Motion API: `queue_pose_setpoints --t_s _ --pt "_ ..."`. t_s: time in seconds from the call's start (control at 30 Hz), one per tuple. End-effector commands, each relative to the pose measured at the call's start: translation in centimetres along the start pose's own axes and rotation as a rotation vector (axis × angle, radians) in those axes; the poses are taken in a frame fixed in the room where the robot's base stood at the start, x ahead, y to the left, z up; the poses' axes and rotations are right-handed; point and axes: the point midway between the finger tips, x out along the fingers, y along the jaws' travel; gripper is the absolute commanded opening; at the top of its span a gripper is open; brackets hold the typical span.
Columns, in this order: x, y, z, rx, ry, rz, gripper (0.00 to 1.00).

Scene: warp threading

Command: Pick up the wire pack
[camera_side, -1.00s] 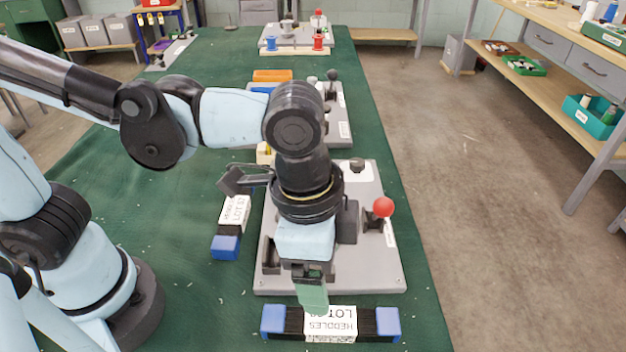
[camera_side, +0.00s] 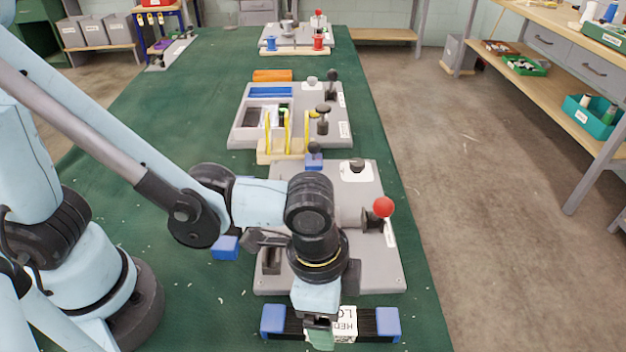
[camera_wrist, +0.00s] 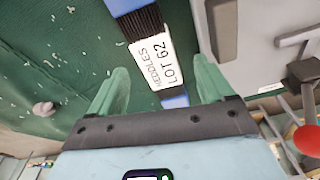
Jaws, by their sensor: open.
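A wire pack (camera_side: 368,322) of dark wires with blue end blocks and a white HEDDLES label lies flat on the green cloth at the near edge in the side view. In the wrist view the pack (camera_wrist: 154,62) runs from top to bottom, and its label reads LOT 62. My gripper (camera_wrist: 161,66) is open, its two green fingers on either side of the pack's line. In the side view my gripper (camera_side: 318,337) is over the pack's label and hides part of it. I cannot tell whether the fingers touch the pack.
A grey fixture board with a red ball knob (camera_side: 383,207) lies just behind the pack. A second blue end block (camera_side: 224,247) shows left of the board, mostly hidden by my arm. Farther back are a wooden stand with yellow pieces (camera_side: 288,135) and another grey board.

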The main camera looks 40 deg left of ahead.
Motion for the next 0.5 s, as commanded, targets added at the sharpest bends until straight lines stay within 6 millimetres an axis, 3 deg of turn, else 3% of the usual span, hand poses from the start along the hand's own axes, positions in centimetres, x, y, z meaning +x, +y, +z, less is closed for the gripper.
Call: queue_pose_setpoints --t_s 0.2,0.5 --pt "2.4 0.1 -0.1 -0.001 0.001 0.0 0.81" --pt "3.1 0.1 0.0 -0.001 0.001 0.0 0.81"
